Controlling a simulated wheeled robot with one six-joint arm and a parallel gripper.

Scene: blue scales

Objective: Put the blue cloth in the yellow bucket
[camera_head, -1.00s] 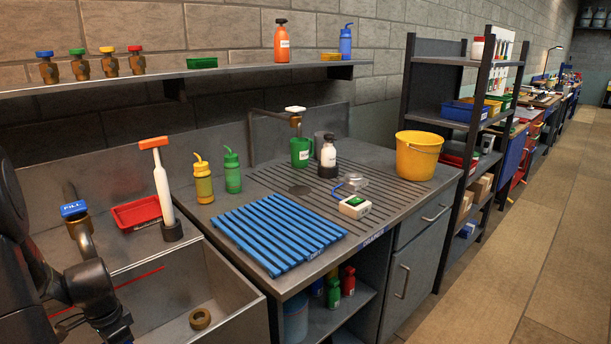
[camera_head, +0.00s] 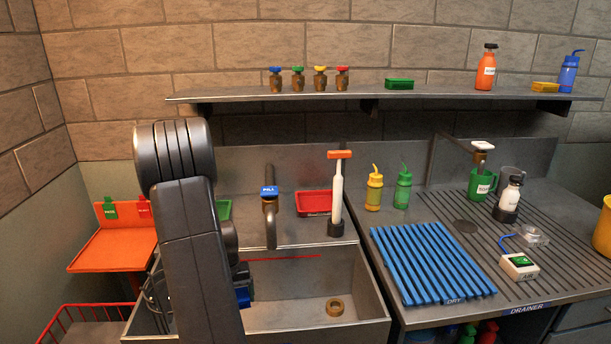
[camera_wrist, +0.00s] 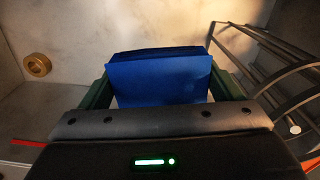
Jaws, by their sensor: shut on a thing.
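The blue cloth (camera_wrist: 160,78) is between the green fingers of my gripper (camera_wrist: 164,90) in the wrist view, and the gripper is shut on it. In the head view a small bit of the blue cloth (camera_head: 243,297) shows beside my arm, inside the sink; my arm hides most of the gripper. The yellow bucket (camera_head: 603,228) stands on the drainer at the far right, cut off by the picture's edge.
The grey sink (camera_head: 290,285) holds a brass ring (camera_head: 335,307) and a wire rack (camera_wrist: 275,65). A tap (camera_head: 269,215), red tray (camera_head: 313,203) and white-and-orange tool (camera_head: 338,195) stand behind it. Squeeze bottles and a blue slatted rack (camera_head: 430,262) are to the right.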

